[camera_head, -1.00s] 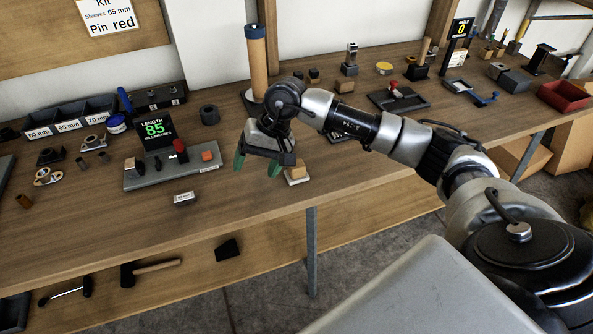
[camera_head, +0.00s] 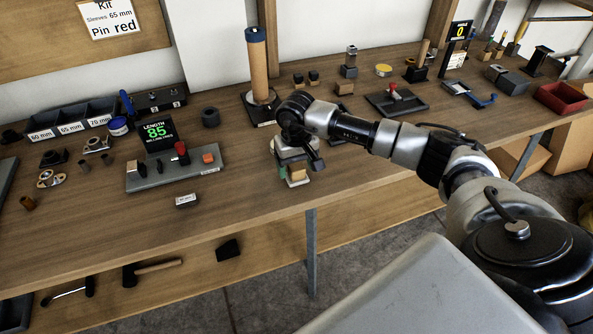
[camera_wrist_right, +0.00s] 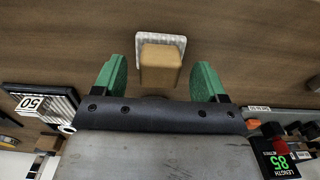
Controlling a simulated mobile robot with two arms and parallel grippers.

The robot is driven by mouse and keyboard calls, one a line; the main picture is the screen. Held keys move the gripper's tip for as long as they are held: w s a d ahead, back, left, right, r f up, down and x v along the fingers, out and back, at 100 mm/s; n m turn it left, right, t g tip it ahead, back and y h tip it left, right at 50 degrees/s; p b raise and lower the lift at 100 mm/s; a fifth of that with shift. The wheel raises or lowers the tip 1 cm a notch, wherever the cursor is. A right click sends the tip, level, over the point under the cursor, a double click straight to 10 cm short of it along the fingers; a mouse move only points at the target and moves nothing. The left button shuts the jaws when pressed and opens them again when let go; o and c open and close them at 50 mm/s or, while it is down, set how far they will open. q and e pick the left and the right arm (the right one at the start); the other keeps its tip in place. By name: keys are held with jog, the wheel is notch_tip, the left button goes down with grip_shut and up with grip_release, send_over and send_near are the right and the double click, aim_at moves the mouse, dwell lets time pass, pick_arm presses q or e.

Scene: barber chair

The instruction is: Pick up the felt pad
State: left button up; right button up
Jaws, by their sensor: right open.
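The felt pad (camera_wrist_right: 160,62) shows in the right wrist view as a tan block on a pale, ribbed base. In the head view the felt pad (camera_head: 298,181) lies near the front edge of the bench, partly hidden by my right gripper (camera_head: 291,173). In the wrist view my right gripper (camera_wrist_right: 160,82) is open, with one green finger on each side of the tan block. There are gaps between block and fingers, and it holds nothing. My left gripper is not in view.
A grey length gauge (camera_head: 173,170) with an "85" display stands to the left. A small labelled block (camera_head: 187,200) lies in front of it. A tall tan cylinder (camera_head: 259,70) stands on a base behind my gripper. Bench to the pad's right is clear.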

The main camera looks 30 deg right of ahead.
aim_at(301, 165)
jog(key=shift+f, duration=0.9)
jog(key=shift+c, duration=0.3)
jog(key=c, duration=0.9)
jog(key=shift+c, duration=0.2)
jog(key=shift+r, duration=0.1)
jog(key=shift+w+r, duration=0.1)
jog(key=shift+r, duration=0.3)
jog(key=r, duration=0.2)
jog(key=d+r+b, duration=0.1)
jog(key=shift+d+r, duration=0.15)
jog(key=shift+r, duration=0.2)
jog(key=s+d+r+b, duration=0.2)
jog(key=d+r, duration=0.4)
jog(key=d, duration=0.4)
jog(key=shift+s+r, duration=0.2)
jog(key=shift+s, duration=0.35)
